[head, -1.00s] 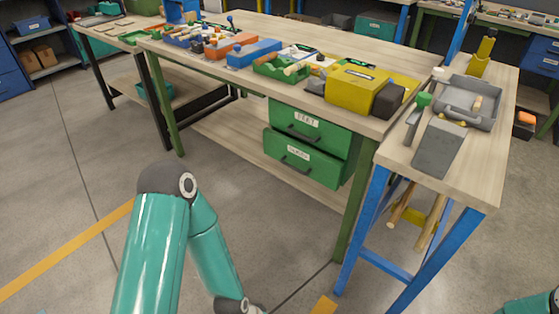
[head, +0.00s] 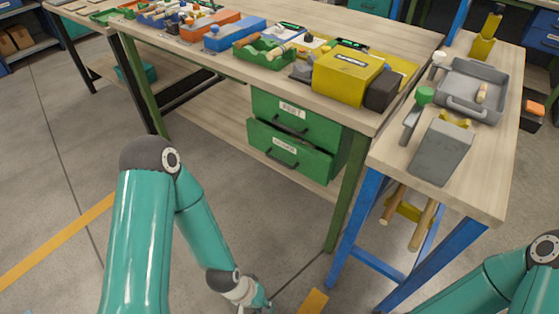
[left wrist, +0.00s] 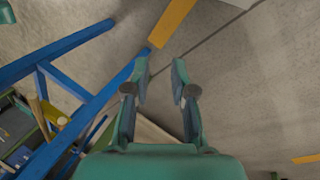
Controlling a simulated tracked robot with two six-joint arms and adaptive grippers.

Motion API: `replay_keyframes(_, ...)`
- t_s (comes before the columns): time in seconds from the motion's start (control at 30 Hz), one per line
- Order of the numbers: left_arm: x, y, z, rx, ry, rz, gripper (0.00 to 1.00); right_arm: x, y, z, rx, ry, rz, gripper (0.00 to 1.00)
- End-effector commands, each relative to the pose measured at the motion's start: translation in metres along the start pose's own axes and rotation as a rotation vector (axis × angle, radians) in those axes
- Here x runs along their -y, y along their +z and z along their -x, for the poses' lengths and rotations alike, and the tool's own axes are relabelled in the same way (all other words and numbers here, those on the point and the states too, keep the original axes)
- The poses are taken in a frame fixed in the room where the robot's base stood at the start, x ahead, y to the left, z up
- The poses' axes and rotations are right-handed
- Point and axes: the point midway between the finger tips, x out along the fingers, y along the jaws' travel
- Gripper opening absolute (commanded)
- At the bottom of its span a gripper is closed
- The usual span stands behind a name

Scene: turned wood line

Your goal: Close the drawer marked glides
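Two green drawers hang under the workbench. The upper drawer (head: 305,121) has a white label that seems to read FELT. The lower drawer (head: 310,163) has a smaller label, too small to read surely but possibly GLIDES, and a dark handle (head: 282,158). The lower drawer's front stands out a little from the upper one, so it looks partly open. My left gripper (head: 262,305) is low over the floor at the bottom edge of the head view, apart from the drawers. In the left wrist view its fingers (left wrist: 161,65) are apart and empty. My right gripper is out of view.
The workbench (head: 210,72) carries bins and a yellow box (head: 345,78). A green leg (head: 345,200) stands right of the drawers. A side table with blue legs (head: 355,225) holds a grey tray (head: 470,92). The floor before the drawers is clear.

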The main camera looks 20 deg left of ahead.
Motion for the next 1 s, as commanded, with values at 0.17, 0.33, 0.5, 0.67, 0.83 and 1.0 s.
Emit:
replay_keyframes(0.17,0.0,-0.001,-0.001,-0.002,0.0,0.002,0.25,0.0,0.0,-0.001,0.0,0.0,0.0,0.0)
replay_keyframes(0.33,0.005,-0.027,-0.012,-0.084,0.0,0.057,0.25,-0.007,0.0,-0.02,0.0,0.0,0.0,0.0)
replay_keyframes(0.5,0.013,-0.1,-0.027,-0.326,0.037,0.231,0.25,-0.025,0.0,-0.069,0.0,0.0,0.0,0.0)
replay_keyframes(0.67,0.014,-0.189,-0.016,-0.644,0.177,0.467,0.25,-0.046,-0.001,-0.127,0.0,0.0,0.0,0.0)
replay_keyframes(0.83,0.01,-0.258,0.029,-0.938,0.429,0.695,0.25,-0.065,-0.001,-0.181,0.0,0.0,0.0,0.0)
replay_keyframes(1.0,0.005,-0.289,0.076,-1.107,0.67,0.838,0.25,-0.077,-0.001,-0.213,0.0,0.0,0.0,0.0)
